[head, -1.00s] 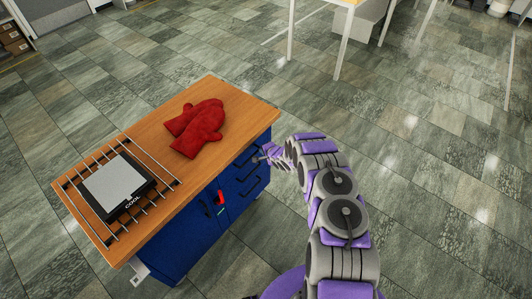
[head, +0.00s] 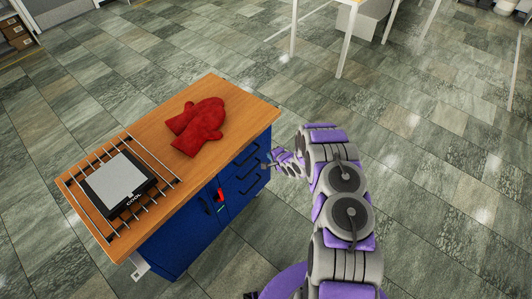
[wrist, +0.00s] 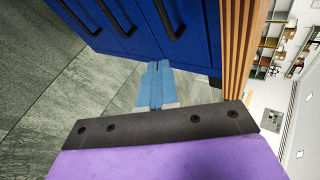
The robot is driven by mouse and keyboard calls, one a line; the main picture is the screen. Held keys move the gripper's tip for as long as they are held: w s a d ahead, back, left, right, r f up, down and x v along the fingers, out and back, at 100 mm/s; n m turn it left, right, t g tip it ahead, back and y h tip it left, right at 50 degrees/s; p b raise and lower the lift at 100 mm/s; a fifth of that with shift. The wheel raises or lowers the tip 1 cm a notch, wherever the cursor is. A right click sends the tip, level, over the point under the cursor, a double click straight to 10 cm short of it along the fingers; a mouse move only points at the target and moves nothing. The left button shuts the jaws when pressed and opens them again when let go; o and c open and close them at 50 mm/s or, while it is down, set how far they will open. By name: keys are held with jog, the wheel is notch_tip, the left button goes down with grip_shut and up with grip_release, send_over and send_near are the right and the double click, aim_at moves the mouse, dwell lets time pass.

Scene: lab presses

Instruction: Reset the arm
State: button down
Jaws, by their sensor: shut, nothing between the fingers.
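My gripper (head: 267,165) is shut and empty beside the drawer side of a blue cabinet (head: 170,243). In the wrist view, the blue fingers of my gripper (wrist: 155,84) are together, pointing at the blue drawer fronts (wrist: 135,22) with dark bar handles. I cannot tell the exact gap between fingertips and cabinet. My grey and purple arm reaches up from the lower right and bends toward the cabinet.
Red oven mitts (head: 198,126) lie on the wooden top (head: 232,101). A metal rack (head: 92,225) there holds a device (head: 118,182) marked COOL. Tiled floor (head: 430,150) is open to the right. White table legs (head: 340,45) stand at the back.

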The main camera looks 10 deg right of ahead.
jog(key=s+d+r+n+g+h, duration=0.2)
jog(key=s+r, duration=0.3)
jog(key=r, duration=0.5)
jog(key=s+d+r+n+g+h, duration=0.1)
jog(key=s+d+r+n+g, duration=0.1)
jog(key=s+r, duration=0.55)
jog(key=s+d+r+n+g+h, duration=0.15)
jog(key=s+r, duration=0.25)
jog(key=r, duration=0.8)
jog(key=s+a+r+n+g, duration=0.2)
jog(key=s+a+r+n, duration=0.1)
jog(key=s, duration=0.9)
jog(key=s+a+r+n+g+b, duration=0.1)
jog(key=s+r, duration=0.5)
jog(key=s, duration=0.6)
jog(key=s+a+r+n+g+y+b, duration=0.1)
jog(key=s+a+r+n+g, duration=0.2)
jog(key=s, duration=1)
jog(key=a+r+n, duration=0.2)
jog(key=a, duration=0.2)
jog(key=shift+a+r, duration=0.15)
